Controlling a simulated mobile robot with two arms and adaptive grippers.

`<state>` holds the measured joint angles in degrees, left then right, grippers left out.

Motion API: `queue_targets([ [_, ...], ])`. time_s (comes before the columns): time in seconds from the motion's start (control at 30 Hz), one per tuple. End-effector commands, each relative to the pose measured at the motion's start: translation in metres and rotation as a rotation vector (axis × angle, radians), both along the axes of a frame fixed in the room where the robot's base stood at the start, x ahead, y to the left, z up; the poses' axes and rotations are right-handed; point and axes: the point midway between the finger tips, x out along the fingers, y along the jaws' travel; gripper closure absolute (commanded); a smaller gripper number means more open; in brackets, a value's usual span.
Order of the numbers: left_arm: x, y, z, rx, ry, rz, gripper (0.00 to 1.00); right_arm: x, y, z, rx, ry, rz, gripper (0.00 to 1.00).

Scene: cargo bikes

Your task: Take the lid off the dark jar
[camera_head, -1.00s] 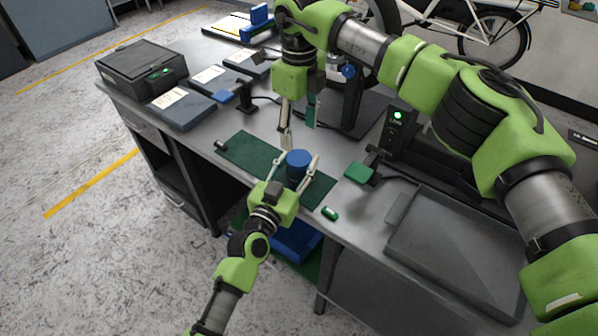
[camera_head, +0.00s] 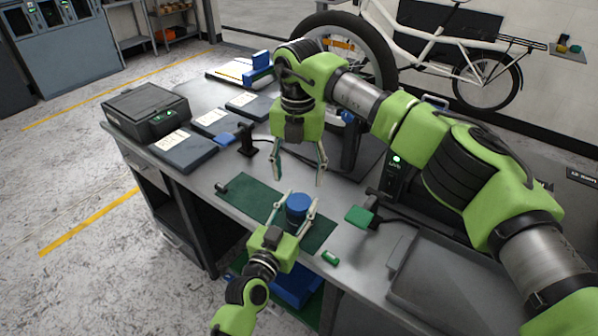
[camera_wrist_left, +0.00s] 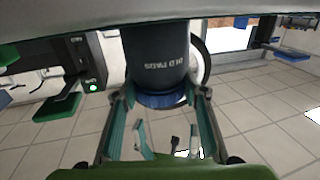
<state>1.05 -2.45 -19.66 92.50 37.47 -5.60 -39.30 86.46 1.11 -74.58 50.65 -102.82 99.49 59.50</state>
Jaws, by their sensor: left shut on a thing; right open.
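The dark jar (camera_wrist_left: 157,55) fills the upper middle of the left wrist view, upside down there, with light lettering on its side. The jar stands upright at the dark green mat. My left gripper (camera_head: 297,208) is shut on the jar, one finger on each side. My right gripper (camera_head: 299,176) is open and empty, pointing down above and just behind the lid, apart from it.
The green mat (camera_head: 245,193) lies on the grey workbench. A small green cylinder (camera_head: 330,257) and a green pad (camera_head: 360,216) are to the right of the jar. A grey tray (camera_head: 440,280) lies at the right. A black case (camera_head: 146,112) and dark flat boxes are at the left.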

Motion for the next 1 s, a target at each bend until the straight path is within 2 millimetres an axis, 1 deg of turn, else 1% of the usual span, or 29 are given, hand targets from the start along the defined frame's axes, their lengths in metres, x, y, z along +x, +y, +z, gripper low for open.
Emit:
queue_targets([
  [0.1,-0.0002,0.0,-0.0007,0.0,0.001,0.0,1.0,-0.0005,0.0007,-0.0006,0.002,0.001,-0.206,0.44],
  [0.7,-0.0002,0.0,-0.0008,0.001,0.002,0.0,1.0,0.0001,-0.0008,-0.0009,0.001,0.001,-1.273,0.44],
  [0.8,-0.0002,0.0,-0.0008,0.001,0.002,0.0,1.0,0.0001,-0.001,-0.0007,0.001,0.002,-1.409,0.44],
  [0.9,-0.0002,0.0,-0.0008,0.001,0.002,0.0,1.0,0.0001,-0.0014,-0.0009,0.0,0.001,-1.51,0.44],
  [1.0,-0.0002,0.0,-0.0009,0.001,0.002,0.0,1.0,0.0003,-0.0016,-0.0012,0.0,-0.001,-1.573,0.44],
])
